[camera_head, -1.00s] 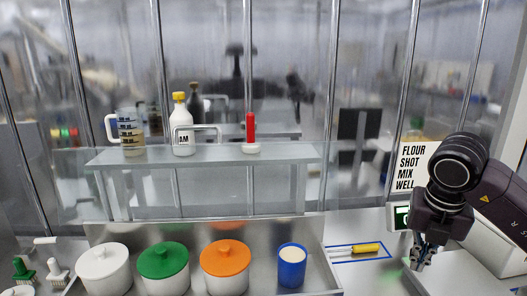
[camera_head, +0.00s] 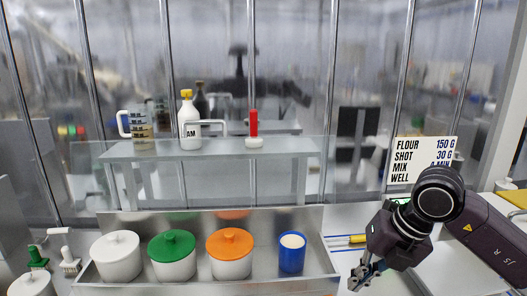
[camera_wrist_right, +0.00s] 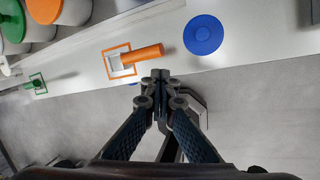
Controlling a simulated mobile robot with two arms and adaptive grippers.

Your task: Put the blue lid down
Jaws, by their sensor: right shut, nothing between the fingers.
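In the head view my right gripper (camera_head: 364,276) is low at the right, to the right of the tray. The blue container (camera_head: 292,253) stands uncovered in the tray with pale contents. I do not make out the lid in the head view. My left gripper is not in view.
The metal tray (camera_head: 322,268) also holds pots with white (camera_head: 116,256), green (camera_head: 172,245) and orange (camera_head: 230,244) lids. An orange-handled tool (camera_wrist_right: 143,55) lies near the blue lid by the counter edge. A shelf (camera_head: 210,150) with bottles stands behind.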

